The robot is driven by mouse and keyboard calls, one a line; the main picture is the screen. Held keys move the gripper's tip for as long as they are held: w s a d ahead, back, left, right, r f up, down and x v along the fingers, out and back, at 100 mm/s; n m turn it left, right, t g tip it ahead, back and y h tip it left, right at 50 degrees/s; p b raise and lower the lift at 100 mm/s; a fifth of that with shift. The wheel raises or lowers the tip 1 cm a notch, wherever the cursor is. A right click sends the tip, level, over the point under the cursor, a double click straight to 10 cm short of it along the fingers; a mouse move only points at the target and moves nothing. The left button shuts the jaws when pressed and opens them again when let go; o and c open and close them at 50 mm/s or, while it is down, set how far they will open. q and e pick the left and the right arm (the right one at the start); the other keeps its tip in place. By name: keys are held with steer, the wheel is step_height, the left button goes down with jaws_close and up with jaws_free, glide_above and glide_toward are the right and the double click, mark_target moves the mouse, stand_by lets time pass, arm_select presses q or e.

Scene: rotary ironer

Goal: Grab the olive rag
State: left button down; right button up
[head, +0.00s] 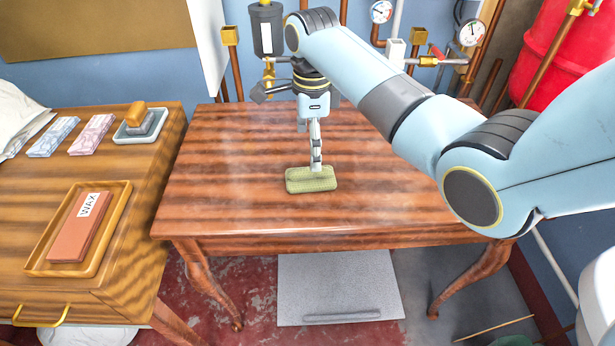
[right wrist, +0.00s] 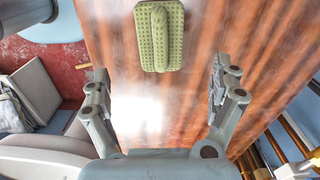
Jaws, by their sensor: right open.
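The olive rag (head: 311,180) is a small, textured, folded pad lying flat on the reddish-brown wooden table (head: 215,185), near the middle. It also shows at the top of the right wrist view (right wrist: 160,37), with a raised ridge down its middle. My right gripper (head: 316,158) points down over the table close to the rag's far edge. In the right wrist view its two fingers (right wrist: 160,84) are spread wide with nothing between them, and the rag lies beyond the fingertips. I cannot tell its exact height above the rag. My left gripper is not in view.
A side table at left carries a wooden tray (head: 113,243) with a brown WAX block (head: 84,222), folded cloths (head: 92,134) and a dish (head: 141,126) with a brown-topped block. Pipes and gauges (head: 471,33) line the back wall. The table around the rag is clear.

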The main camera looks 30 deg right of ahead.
mark_target(310, 171)
step_height(310, 171, down, 8)
steer(key=shift+a+f+b, duration=0.1)
steer(key=shift+b, duration=0.5)
steer(key=c, duration=1.2)
